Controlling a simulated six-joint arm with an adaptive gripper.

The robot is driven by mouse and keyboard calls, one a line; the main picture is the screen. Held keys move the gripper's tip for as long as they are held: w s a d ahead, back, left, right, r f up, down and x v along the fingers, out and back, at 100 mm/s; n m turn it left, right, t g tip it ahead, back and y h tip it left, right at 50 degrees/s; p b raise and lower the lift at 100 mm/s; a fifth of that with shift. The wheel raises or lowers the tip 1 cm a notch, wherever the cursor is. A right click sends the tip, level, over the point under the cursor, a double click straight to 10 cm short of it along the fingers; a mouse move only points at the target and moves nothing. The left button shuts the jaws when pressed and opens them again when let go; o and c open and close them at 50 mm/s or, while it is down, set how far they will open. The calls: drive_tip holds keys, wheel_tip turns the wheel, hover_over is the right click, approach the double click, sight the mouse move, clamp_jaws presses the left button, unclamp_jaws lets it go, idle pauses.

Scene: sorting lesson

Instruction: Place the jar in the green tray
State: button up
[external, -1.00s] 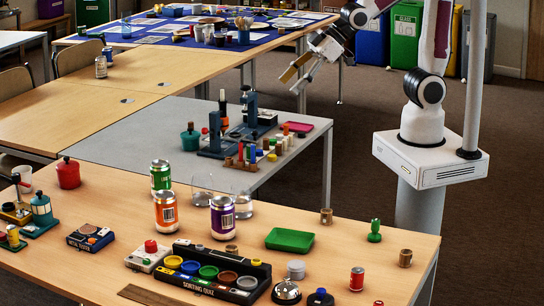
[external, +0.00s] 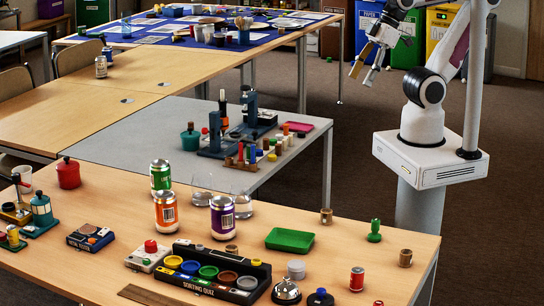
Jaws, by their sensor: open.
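The green tray (external: 290,239) lies flat and empty on the near wooden table. No thing is plainly marked as the jar. A small grey lidded pot (external: 296,269) stands in front of the tray, and clear glass vessels (external: 243,206) stand left of it, partly hidden by cans. A red lidded pot (external: 68,174) stands at the far left. I cannot tell which of these is the jar. My gripper (external: 364,73) is open and empty, pointing down, high up and well behind the tray, apart from everything on the tables.
Drink cans (external: 222,218) and a black sorting box (external: 216,272) stand left of the tray. A green pawn-like piece (external: 374,231) and small brown pots (external: 326,216) stand around its right side. A service bell (external: 286,290) is at the front edge. A grey table (external: 140,150) with microscopes lies behind.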

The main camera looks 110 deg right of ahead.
drive_tip(key=shift+s, duration=0.15)
drive_tip(key=shift+o, duration=1.2)
